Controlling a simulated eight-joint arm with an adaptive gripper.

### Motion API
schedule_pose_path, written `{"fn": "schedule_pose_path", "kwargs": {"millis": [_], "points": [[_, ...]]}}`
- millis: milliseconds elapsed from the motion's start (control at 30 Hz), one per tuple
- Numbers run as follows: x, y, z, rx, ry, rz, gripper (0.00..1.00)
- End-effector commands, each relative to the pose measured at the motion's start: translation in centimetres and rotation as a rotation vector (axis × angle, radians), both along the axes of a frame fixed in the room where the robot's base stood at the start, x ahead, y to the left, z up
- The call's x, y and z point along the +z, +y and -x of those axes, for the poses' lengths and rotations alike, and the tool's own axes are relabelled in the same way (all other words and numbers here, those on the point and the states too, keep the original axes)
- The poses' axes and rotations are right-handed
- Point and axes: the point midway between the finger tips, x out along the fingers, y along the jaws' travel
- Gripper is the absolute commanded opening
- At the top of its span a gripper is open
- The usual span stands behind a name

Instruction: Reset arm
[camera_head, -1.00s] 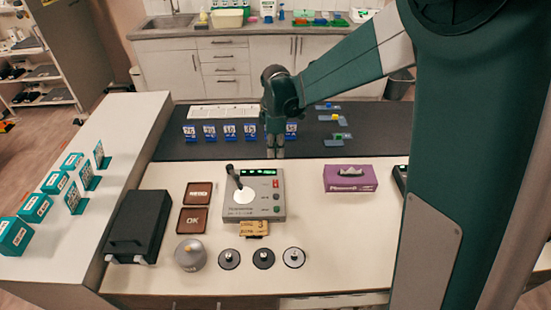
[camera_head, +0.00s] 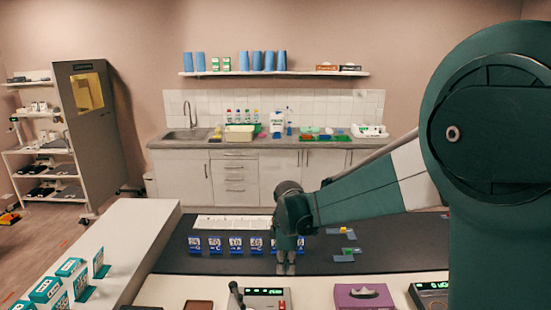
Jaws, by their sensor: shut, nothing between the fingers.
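My gripper (camera_head: 286,262) hangs from my green and white arm, pointing down over the dark mat (camera_head: 385,232) at the back of the workbench. Its fingers are together with nothing between them.
A purple box (camera_head: 363,295) and a device with a green display (camera_head: 430,292) stand at the front right. Small blue-grey holders (camera_head: 345,256) lie right of my gripper. Teal cards and boxes (camera_head: 70,267) stand on the left counter. A sink counter (camera_head: 270,143) is behind.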

Motion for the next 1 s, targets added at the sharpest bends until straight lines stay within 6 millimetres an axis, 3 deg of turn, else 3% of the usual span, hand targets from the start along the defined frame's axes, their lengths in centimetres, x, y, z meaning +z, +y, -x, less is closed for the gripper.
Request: {"fn": "schedule_pose_path", "kwargs": {"millis": [500,1000], "points": [[5.9,-4.9,5.3,-0.290,-0.100,-0.055,0.00],[9.8,-9.2,11.4,-0.581,-0.196,-0.132,0.00]]}}
